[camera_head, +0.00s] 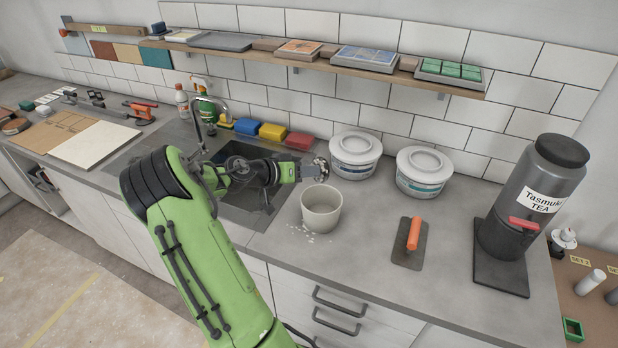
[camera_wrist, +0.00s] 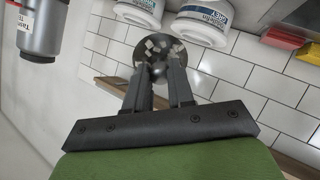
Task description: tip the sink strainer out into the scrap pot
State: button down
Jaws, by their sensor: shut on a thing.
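The sink strainer (camera_head: 322,164) is a small round metal basket, held near the rim of the scrap pot on its far side. In the wrist view, the strainer (camera_wrist: 157,48) shows pale bits on its dark face. It looks tilted, though the exact angle is hard to tell. My gripper (camera_head: 309,173) is shut on the strainer; both fingers (camera_wrist: 160,78) meet at it in the wrist view. The scrap pot (camera_head: 321,212) is a pale round pot standing upright on the counter. Its bottom inside is hidden.
White crumbs (camera_head: 308,234) lie on the counter beside the pot. Two lidded white tubs (camera_head: 355,158) stand behind. The sink (camera_head: 240,205) is under my arm. A shelf (camera_head: 390,75) runs above.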

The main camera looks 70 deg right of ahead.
jog(key=f+g+h+b, duration=0.2)
jog(key=h+b, duration=0.1)
jog(key=b, duration=0.5)
jog(key=f+g+h+b, duration=0.2)
jog(key=h+b, duration=0.1)
jog(key=b, duration=0.5)
jog(key=shift+w+a+f+g, duration=0.15)
jog(key=shift+w+f+g, duration=0.05)
jog(key=shift+f+g, duration=0.1)
jog(key=h+b, duration=0.1)
jog(key=b, duration=0.1)
jog(key=shift+f+g+b, duration=0.15)
jog(key=shift+g+b, duration=0.15)
jog(key=shift+h, duration=0.3)
